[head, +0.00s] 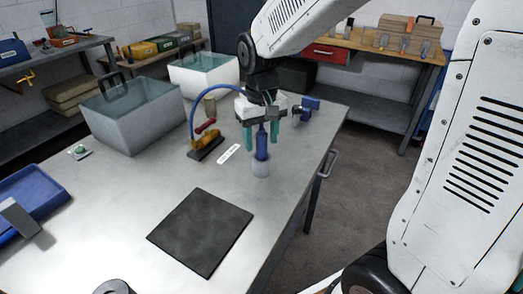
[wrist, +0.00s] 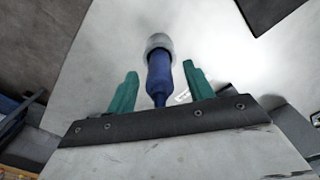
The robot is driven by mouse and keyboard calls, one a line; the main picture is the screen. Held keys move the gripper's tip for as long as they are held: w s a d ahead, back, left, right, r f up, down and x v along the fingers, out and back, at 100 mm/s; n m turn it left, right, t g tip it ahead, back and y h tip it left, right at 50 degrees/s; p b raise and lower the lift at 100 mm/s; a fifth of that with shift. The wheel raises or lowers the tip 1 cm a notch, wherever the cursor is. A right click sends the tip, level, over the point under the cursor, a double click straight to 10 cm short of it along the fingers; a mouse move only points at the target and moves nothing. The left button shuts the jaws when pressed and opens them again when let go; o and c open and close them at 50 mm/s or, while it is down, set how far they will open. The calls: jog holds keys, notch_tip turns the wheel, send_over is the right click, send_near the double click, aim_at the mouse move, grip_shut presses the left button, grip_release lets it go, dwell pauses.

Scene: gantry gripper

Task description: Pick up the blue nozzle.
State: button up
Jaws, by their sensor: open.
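The blue nozzle (head: 262,145) stands upright in a pale grey round holder (head: 261,169) near the right edge of the metal table. It also shows in the wrist view (wrist: 159,76), with the holder (wrist: 159,41) at its far end. My gripper (head: 261,143) is above the holder, pointing down, with its two teal fingers apart. In the wrist view my gripper (wrist: 157,78) has one finger on each side of the nozzle, with gaps visible between them. The nozzle's lower end is hidden inside the holder.
A black mat (head: 201,232) lies in front of the holder. A yellow and red tool (head: 206,140) with a blue hose stands to the left, beside a white label strip (head: 229,154). Open grey bins (head: 130,118) stand farther back. A blue tray (head: 35,196) lies at the left.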

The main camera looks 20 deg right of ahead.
jog(key=shift+f, duration=0.6)
jog(key=c, duration=1.1)
jog(key=shift+o, duration=0.2)
jog(key=shift+r, duration=0.1)
